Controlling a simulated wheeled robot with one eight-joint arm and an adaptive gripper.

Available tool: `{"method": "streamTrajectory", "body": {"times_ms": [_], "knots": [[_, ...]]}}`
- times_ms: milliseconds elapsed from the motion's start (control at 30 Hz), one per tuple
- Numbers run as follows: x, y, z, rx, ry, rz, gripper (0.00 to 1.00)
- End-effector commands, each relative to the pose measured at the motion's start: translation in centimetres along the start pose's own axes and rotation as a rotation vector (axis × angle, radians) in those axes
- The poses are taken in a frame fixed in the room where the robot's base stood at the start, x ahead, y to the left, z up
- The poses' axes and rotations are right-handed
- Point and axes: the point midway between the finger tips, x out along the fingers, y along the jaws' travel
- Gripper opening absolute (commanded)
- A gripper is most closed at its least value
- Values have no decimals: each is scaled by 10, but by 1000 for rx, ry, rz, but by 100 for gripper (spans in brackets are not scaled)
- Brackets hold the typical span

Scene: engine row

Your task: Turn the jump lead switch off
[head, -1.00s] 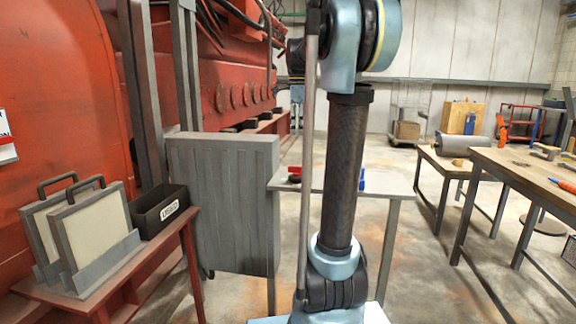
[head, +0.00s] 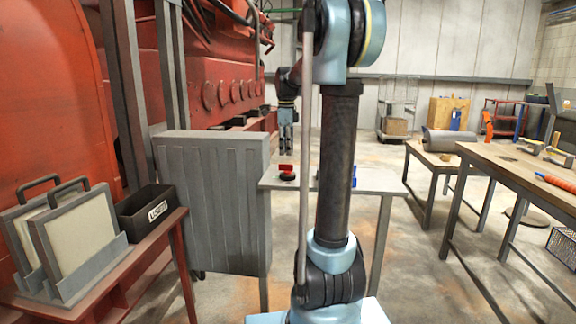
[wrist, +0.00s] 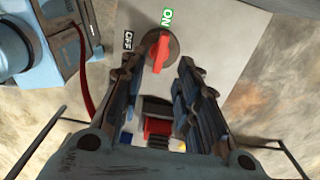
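The jump lead switch is a red lever on a dark round base (wrist: 157,50). In the wrist view the lever's upper end points toward the green ON label (wrist: 167,17). The OFF label (wrist: 128,41) lies to its left. In the head view the switch (head: 287,175) sits on the left part of a grey-topped stand (head: 380,182). My gripper (head: 287,150) points down just above it. In the wrist view my gripper (wrist: 158,72) is open, its fingers on either side of the lever's lower end with gaps showing. I cannot tell how far above the lever the fingertips are.
A red-and-black object (wrist: 157,125) lies below the switch in the wrist view, partly hidden by my gripper. A red cable (wrist: 84,85) runs at the left. A grey ribbed cabinet (head: 212,200) stands left of the stand. Workbenches (head: 500,165) stand at the right.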

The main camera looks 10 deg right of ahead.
Motion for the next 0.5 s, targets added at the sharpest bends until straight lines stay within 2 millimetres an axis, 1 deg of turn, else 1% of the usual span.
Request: {"method": "streamTrajectory", "body": {"times_ms": [33,200,333,500], "knots": [[10,0,0,0,0,0,30],[37,0,0,0,0,0,30],[52,0,0,0,0,0,30],[63,0,0,0,0,0,30]]}}
